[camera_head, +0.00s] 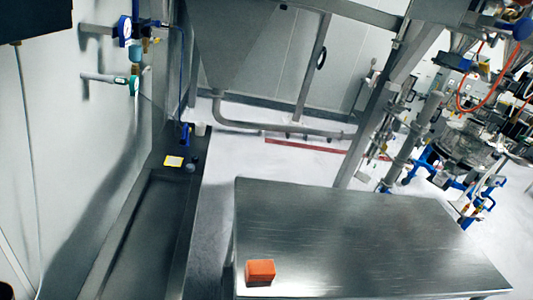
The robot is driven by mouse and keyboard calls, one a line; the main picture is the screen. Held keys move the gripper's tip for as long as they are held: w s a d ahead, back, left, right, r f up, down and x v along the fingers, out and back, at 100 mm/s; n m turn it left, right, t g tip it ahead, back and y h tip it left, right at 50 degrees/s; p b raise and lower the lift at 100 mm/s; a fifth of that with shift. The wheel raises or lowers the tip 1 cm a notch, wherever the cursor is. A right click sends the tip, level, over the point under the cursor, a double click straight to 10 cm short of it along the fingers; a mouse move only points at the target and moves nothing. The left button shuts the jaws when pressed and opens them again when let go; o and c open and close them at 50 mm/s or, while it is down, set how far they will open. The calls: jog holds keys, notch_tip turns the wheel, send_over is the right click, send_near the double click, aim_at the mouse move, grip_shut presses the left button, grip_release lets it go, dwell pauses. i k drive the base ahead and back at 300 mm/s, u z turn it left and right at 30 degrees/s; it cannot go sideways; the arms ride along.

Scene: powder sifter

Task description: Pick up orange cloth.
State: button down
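The orange cloth (260,272) shows as a small, folded, block-like piece. It lies on a brushed steel table (370,235), near the table's left edge and low in the picture. Nothing covers it, and nothing touches it except the table top. I cannot make out my gripper in this view, so I cannot see whether it is open or shut.
A long dark trough or counter (150,225) runs along the left wall, with a yellow item (173,161) on it. A gauge with valves (125,30) is on that wall. Slanted steel posts (385,90) rise behind the table. The rest of the table top is bare.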

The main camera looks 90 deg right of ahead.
aim_at(257, 270)
jog(key=z, duration=1.8)
jog(key=k, duration=1.15)
jog(key=z, duration=0.2)
